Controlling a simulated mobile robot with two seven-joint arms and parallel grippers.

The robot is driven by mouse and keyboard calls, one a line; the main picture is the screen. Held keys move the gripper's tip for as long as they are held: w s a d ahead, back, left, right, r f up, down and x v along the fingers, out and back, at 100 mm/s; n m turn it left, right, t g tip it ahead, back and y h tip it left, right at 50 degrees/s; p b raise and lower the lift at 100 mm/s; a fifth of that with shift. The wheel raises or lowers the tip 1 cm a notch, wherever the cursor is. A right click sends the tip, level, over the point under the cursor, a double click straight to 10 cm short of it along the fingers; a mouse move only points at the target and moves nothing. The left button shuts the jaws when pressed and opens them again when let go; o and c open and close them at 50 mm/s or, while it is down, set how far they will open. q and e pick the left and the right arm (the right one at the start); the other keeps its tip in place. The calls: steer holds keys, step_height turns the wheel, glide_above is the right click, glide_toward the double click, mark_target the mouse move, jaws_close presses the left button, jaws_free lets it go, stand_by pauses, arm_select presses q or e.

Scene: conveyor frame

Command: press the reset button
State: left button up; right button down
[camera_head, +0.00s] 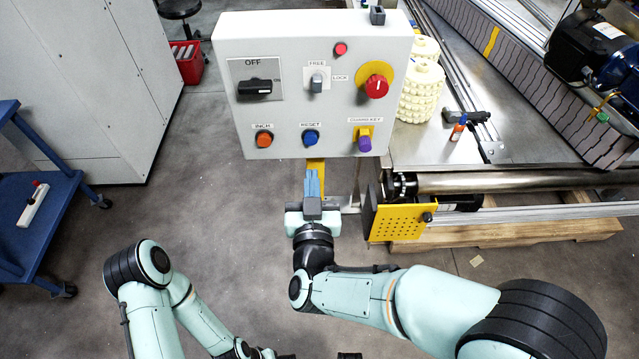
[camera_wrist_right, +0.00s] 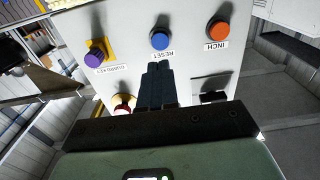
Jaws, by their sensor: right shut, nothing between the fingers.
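The blue RESET button (camera_head: 311,137) sits in the lower row of the light grey control box (camera_head: 300,110), between the orange INCH button (camera_head: 264,139) and the purple GUARD KEY knob (camera_head: 364,143). My right gripper (camera_head: 312,173) is shut and empty, its fingers pointing at the box just below the RESET button. In the right wrist view, which looks upside down, the blue button (camera_wrist_right: 160,40) shows uncovered just beyond the closed fingertips (camera_wrist_right: 160,66). They look apart, but the depth gap is hard to tell. My left arm is low at left; its gripper is not visible.
The box also carries a black OFF switch (camera_head: 254,87), a FREE/LOCK switch (camera_head: 317,82) and a red knob on yellow (camera_head: 376,87). A yellow perforated plate (camera_head: 400,222) and the conveyor frame (camera_head: 520,183) are right of my gripper. Open floor lies to the left.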

steer(key=shift+w, duration=3.75)
steer(key=shift+w, duration=0.1)
steer(key=shift+w, duration=0.55)
steer(key=shift+s, duration=0.1)
glide_toward(311, 141)
steer(key=shift+w, duration=0.95)
